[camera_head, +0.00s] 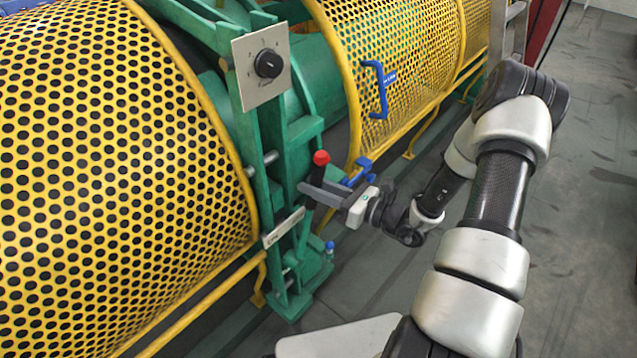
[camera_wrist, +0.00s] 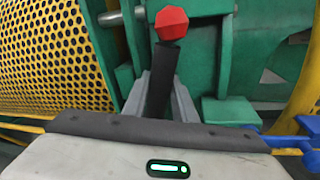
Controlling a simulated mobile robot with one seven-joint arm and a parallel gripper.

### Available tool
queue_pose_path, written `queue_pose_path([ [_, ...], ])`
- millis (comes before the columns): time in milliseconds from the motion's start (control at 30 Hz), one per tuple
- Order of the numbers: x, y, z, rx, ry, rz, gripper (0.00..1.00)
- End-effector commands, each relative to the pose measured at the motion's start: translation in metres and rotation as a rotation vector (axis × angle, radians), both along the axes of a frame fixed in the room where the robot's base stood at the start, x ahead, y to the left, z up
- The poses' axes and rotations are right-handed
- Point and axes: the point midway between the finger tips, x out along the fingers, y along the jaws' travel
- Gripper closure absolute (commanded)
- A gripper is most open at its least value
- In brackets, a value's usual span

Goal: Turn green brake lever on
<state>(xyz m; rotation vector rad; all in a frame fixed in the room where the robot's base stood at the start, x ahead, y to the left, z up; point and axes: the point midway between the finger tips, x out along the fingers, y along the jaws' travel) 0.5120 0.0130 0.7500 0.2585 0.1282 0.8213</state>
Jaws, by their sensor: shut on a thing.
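The brake lever is a dark shaft (camera_wrist: 163,72) with a red faceted knob (camera_wrist: 171,22) on top. In the head view the red knob (camera_head: 321,158) stands in front of the green machine frame (camera_head: 285,160). The lever points up, leaning slightly right in the wrist view. My gripper (camera_head: 318,194) reaches in from the right, its grey fingers on either side of the shaft below the knob. It is shut on the lever, as the wrist view also shows. The lever's lower end is hidden behind my gripper.
A grey panel with a black rotary knob (camera_head: 268,64) is above the lever. Yellow perforated guards (camera_head: 110,150) stand left and right (camera_head: 400,50). A blue handle (camera_head: 377,88) is on the right guard. The floor (camera_head: 590,170) at right is open.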

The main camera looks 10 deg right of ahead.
Motion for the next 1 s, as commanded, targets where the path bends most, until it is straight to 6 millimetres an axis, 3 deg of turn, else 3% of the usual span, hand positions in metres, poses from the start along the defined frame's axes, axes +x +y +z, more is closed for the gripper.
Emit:
queue_pose_path([
  [100,-0.01,0.013,0.006,-0.036,-0.025,0.013,1.0],
  [400,-0.012,0.016,0.005,-0.043,-0.033,0.015,1.0],
  [433,-0.012,0.016,0.005,-0.043,-0.033,0.015,0.72],
  [533,-0.011,0.015,0.005,-0.042,-0.031,0.013,0.57],
  [867,-0.012,0.012,0.005,-0.044,-0.031,0.008,0.57],
  [1000,-0.021,0.001,0.006,-0.045,-0.03,0.006,0.57],
])
